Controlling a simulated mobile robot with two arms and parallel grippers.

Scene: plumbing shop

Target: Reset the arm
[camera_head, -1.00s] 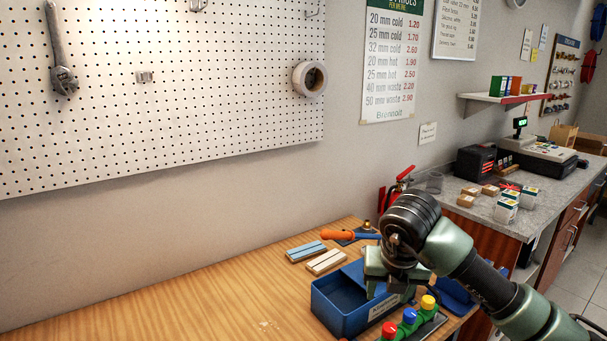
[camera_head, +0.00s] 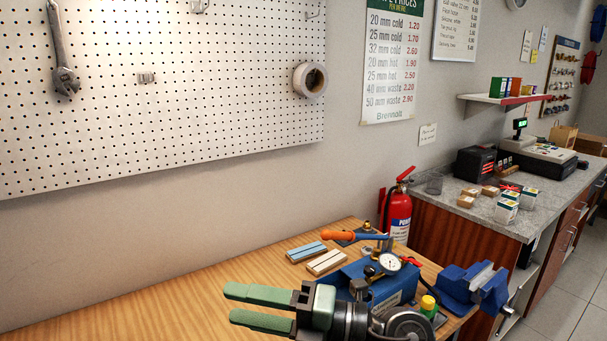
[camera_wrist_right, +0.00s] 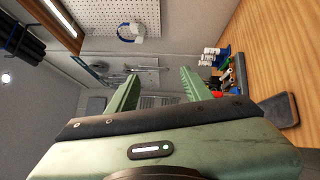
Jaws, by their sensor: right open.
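My right gripper (camera_head: 260,308) is at the bottom middle of the head view, with two green fingers pointing left. The fingers are apart with nothing between them. My left gripper does not show.
A pressure gauge (camera_head: 389,262) and a blue vise (camera_head: 470,285) are right of the gripper. A red extinguisher (camera_head: 398,215) stands beyond the bench. The bench's left part is clear.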

